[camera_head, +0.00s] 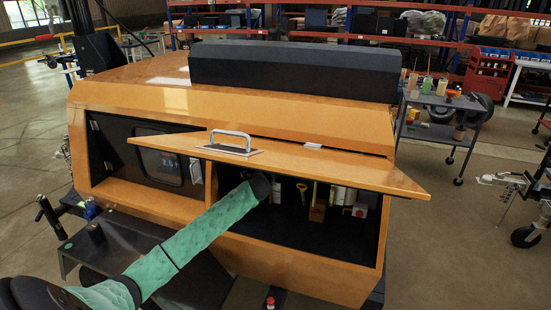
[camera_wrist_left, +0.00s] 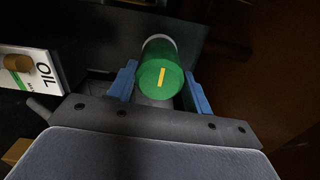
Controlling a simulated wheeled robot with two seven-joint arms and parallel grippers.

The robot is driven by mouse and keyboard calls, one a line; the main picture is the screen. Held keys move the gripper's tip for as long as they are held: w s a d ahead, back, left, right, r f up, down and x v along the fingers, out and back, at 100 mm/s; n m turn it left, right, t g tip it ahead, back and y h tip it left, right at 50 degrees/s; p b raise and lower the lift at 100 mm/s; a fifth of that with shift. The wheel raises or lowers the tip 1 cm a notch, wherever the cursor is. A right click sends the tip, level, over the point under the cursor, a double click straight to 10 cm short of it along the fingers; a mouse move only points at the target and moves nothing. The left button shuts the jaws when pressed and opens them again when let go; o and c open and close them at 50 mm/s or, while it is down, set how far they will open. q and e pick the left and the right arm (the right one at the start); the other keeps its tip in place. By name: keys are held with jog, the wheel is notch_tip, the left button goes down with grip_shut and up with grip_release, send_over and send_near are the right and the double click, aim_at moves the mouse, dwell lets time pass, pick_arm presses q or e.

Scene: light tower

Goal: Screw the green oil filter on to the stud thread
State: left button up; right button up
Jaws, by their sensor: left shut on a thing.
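In the left wrist view, the green oil filter (camera_wrist_left: 158,80) sits between the blue fingers of my left gripper (camera_wrist_left: 159,76). It is a green cylinder with a yellow stripe on its near end and a pale rim at its far end. The gripper is shut on it. The stud thread is hidden, and I cannot tell whether the filter touches it. In the head view, my left arm reaches under the raised orange hatch (camera_head: 310,165) into the dark compartment. The hatch and arm hide the left gripper and filter there. My right gripper is not in view.
A white box marked OIL (camera_wrist_left: 27,72) with a tan cap stands left of the filter. A grey cart (camera_head: 440,103) stands at the right.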

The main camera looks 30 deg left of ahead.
pick_arm(q)
jog(key=shift+a+r+m+p, duration=0.1)
jog(key=shift+r+m+p, duration=0.25)
jog(key=shift+m, duration=0.75)
jog(key=shift+f, duration=0.15)
jog(key=shift+w+r+m+p, duration=0.1)
jog(key=shift+r+m+p, duration=0.15)
jog(key=shift+m+p, duration=0.35)
jog(key=shift+r+m+p, duration=0.1)
jog(key=shift+m+p, duration=0.2)
jog(key=shift+m, duration=0.4)
jog(key=shift+m+p, duration=0.6)
jog(key=shift+m, duration=0.4)
jog(key=shift+c, duration=0.4)
jog(key=shift+f+m, duration=0.25)
jog(key=shift+m, duration=0.25)
